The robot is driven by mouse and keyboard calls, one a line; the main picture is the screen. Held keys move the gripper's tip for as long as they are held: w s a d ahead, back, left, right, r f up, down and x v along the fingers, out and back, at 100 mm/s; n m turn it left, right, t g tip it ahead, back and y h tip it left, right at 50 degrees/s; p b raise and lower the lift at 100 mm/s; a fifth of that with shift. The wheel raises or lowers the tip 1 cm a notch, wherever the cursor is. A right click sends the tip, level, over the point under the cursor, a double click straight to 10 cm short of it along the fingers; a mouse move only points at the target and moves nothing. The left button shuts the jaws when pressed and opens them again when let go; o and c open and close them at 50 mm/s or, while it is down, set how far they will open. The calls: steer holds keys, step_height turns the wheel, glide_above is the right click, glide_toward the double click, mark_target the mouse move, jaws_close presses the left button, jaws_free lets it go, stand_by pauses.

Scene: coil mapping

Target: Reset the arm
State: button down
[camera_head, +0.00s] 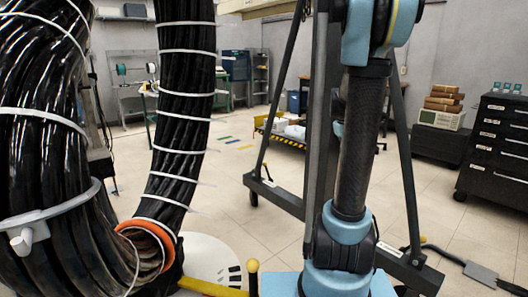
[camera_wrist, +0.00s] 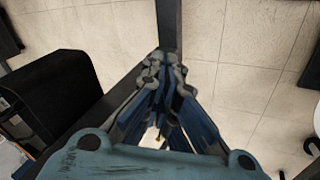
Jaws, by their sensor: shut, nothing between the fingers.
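My arm stands upright at the right of the head view, with light blue joints and a dark link. Its lower blue joint is near the bottom edge and its upper joint is cut by the top edge. My gripper (camera_wrist: 165,62) shows in the wrist view, its fingers together at the tips with nothing between them. It points over the pale tiled floor (camera_wrist: 235,60) and a dark beam. I cannot make out the gripper in the head view.
Thick black cable bundles (camera_head: 182,95) with white ties fill the left. A dark steel frame (camera_head: 275,195) stands close around my arm's place in the picture. A black drawer cabinet (camera_head: 497,150) is at right. Open floor lies in the middle. A black box (camera_wrist: 62,100) shows in the wrist view.

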steer(key=s+a+m+t+y, duration=0.3)
steer(key=s+a+m+t, duration=0.15)
steer(key=s+a, duration=1.3)
steer(key=s+f+g, duration=0.5)
steer(key=s+f, duration=0.5)
steer(key=s, duration=0.5)
steer(key=shift+s+d+f+g, duration=0.35)
steer(key=shift+d, duration=0.1)
